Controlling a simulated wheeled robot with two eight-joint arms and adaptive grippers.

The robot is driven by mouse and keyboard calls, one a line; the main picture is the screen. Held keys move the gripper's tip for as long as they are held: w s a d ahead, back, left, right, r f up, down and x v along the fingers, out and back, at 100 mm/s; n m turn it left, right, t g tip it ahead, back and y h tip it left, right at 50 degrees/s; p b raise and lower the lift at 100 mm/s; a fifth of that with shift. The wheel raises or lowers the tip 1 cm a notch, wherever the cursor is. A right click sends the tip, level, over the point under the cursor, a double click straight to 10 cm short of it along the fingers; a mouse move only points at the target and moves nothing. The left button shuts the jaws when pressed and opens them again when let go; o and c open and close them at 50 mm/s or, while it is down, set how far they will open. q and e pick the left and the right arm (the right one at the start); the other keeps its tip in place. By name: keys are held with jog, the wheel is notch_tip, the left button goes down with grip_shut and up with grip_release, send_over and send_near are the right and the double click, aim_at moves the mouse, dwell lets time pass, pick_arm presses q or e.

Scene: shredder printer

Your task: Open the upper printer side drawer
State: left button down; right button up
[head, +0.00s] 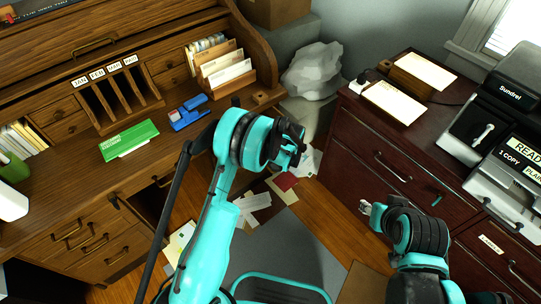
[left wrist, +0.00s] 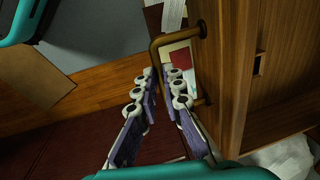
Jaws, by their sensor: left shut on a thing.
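In the left wrist view a brass bar handle (left wrist: 157,50) stands out from a brown wooden drawer front (left wrist: 222,60). My left gripper (left wrist: 163,82) is shut on this handle, with part of the bar between its fingers. In the head view my left arm hides that drawer front and the handle, and the left fingers are hard to make out. My right gripper (head: 365,207) is small in the head view, in front of the dark red cabinet (head: 345,150) and apart from its handles; its jaw opening is too small to tell.
The printer (head: 505,160) stands on the dark red cabinet at the right. Papers (head: 255,203) lie on the floor between. A white bag (head: 312,70) is behind.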

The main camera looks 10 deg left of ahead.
pick_arm(q)
jog(key=s+d, duration=0.6)
jog(key=d, duration=0.2)
jog(key=shift+s, duration=0.15)
jog(key=shift+d, duration=0.1)
jog(key=c, duration=1.6)
grip_release()
jog(key=shift+r, duration=0.15)
jog(key=r, duration=0.3)
jog(key=s+d+r, duration=0.1)
jog(key=r, duration=0.7)
jog(key=shift+s+d+r, duration=0.2)
jog(key=shift+d+r, duration=0.05)
jog(key=shift+d, duration=0.1)
